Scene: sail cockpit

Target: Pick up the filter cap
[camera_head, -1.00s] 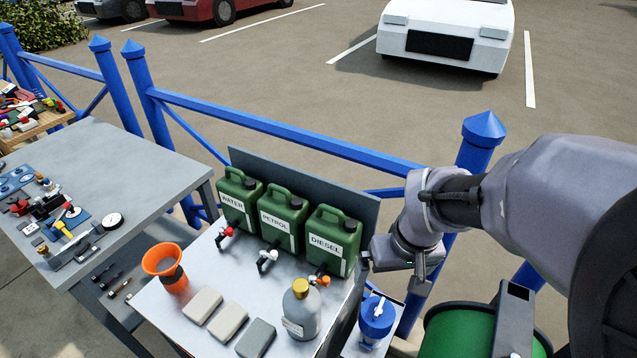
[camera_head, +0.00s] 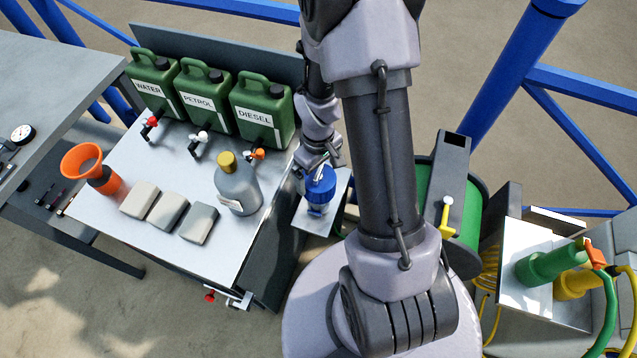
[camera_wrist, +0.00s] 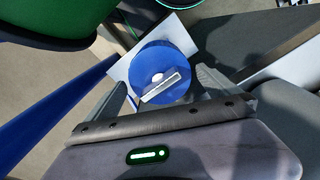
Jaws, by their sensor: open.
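The filter cap (camera_wrist: 160,72) is a round blue cap with a white bar across its top, seen from above in the wrist view. In the head view the blue cap (camera_head: 321,179) sits on a small clear-bodied filter on a narrow grey shelf beside the metal table. My gripper (camera_wrist: 166,93) is open, with one finger on either side of the cap in the wrist view. In the head view my gripper (camera_head: 323,155) is just above and behind the cap, partly hidden by my arm. I cannot tell whether the fingers touch the cap.
Green jerrycans labelled WATER (camera_head: 153,84), PETROL (camera_head: 204,99) and DIESEL (camera_head: 262,112) stand left of my gripper. A grey bottle (camera_head: 238,188) stands near the table's right edge. A green drum (camera_head: 438,190) is right of the filter. Blue railings (camera_head: 490,75) run behind.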

